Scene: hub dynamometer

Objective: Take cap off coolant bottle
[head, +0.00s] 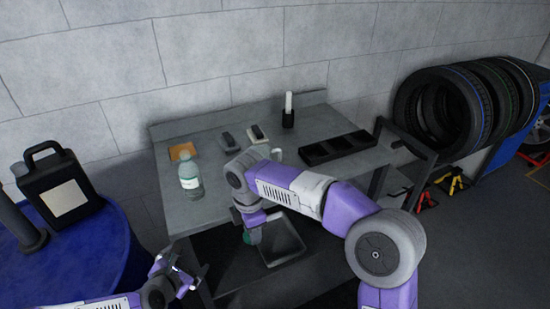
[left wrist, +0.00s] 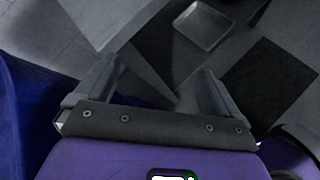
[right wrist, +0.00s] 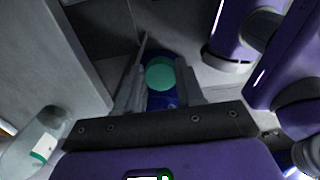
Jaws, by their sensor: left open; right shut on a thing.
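The clear bottle (head: 190,180) with a green and white label stands upright on the grey workbench, left of its middle. It also shows at the lower left of the right wrist view (right wrist: 38,138), apart from the gripper. Its top is too small to tell in detail. My right gripper (head: 250,232) is in front of the bench edge, shut on a round teal-green thing (right wrist: 160,74) that looks like a cap. My left gripper (head: 178,272) is open and empty, low in front of the bench's left side; its two spread fingers show in the left wrist view (left wrist: 155,90).
The workbench (head: 215,210) carries a black divided tray (head: 338,148), small dark items and an orange pad (head: 183,151). A grey tray (head: 282,245) lies below the bench front. A blue drum (head: 90,255) with a black jug (head: 62,190) stands left; tyres (head: 445,110) are right.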

